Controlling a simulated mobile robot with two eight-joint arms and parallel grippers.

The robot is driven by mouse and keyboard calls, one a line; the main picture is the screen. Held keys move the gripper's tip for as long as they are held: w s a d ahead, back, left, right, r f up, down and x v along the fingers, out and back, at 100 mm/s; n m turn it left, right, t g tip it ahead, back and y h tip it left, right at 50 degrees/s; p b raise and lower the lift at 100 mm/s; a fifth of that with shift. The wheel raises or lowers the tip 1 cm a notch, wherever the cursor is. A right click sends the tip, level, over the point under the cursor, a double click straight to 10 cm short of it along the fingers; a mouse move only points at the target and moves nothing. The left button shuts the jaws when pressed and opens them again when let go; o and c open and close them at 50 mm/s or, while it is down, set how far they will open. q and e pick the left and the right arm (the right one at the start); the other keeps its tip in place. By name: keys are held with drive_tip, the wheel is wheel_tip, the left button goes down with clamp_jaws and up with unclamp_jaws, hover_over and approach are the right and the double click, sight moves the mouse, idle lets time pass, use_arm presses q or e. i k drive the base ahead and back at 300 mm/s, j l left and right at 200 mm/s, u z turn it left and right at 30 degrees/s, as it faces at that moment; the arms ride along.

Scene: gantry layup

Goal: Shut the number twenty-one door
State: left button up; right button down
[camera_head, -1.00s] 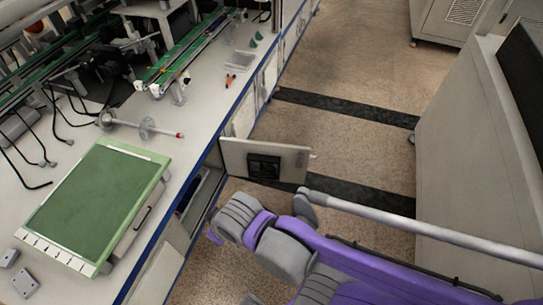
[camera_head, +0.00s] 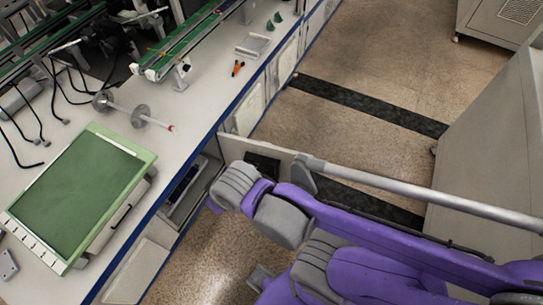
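An open cabinet door (camera_head: 235,148), a light panel with a dark patch, stands out from the front of the workbench over the aisle. No number can be read on it. My purple and grey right arm (camera_head: 360,240) reaches in from the lower right, and its grey end joint (camera_head: 236,186) overlaps the door's lower part. I cannot tell whether it touches the door. The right gripper's fingers are hidden or out of frame. The open compartment (camera_head: 188,190) beside the door shows dark contents. My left gripper is not in view.
The white workbench (camera_head: 205,100) holds a green-topped panel (camera_head: 80,185), a spindle with discs (camera_head: 139,116) and a green rail machine. A long grey pole (camera_head: 420,194) crosses from the right. A large grey cabinet (camera_head: 495,140) stands right. The aisle floor (camera_head: 370,75) is clear beyond the door.

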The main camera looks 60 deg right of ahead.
sight(233, 148)
drive_tip(key=l+u, duration=0.1)
drive_tip(key=l, duration=0.3)
drive_tip(key=k+l+u, duration=0.15)
drive_tip(key=l, duration=0.3)
drive_tip(key=l+u, duration=0.1)
drive_tip(key=l, duration=0.3)
drive_tip(key=k+l+u, duration=0.15)
drive_tip(key=l, duration=0.25)
drive_tip(key=k+l+u, duration=0.1)
drive_tip(key=l, duration=0.25)
drive_tip(key=k+l+u, duration=0.15)
drive_tip(key=l, duration=0.25)
drive_tip(key=k+l+u, duration=0.1)
drive_tip(key=l, duration=0.25)
drive_tip(key=k+l+u, duration=0.15)
drive_tip(key=k+l, duration=0.2)
drive_tip(key=l, duration=0.2)
drive_tip(key=k+l+u, duration=0.15)
drive_tip(key=l, duration=0.2)
drive_tip(key=k+l, duration=0.3)
drive_tip(key=k+l+z, duration=0.1)
drive_tip(key=l+z, duration=0.15)
drive_tip(key=z, duration=0.55)
drive_tip(key=i, duration=0.1)
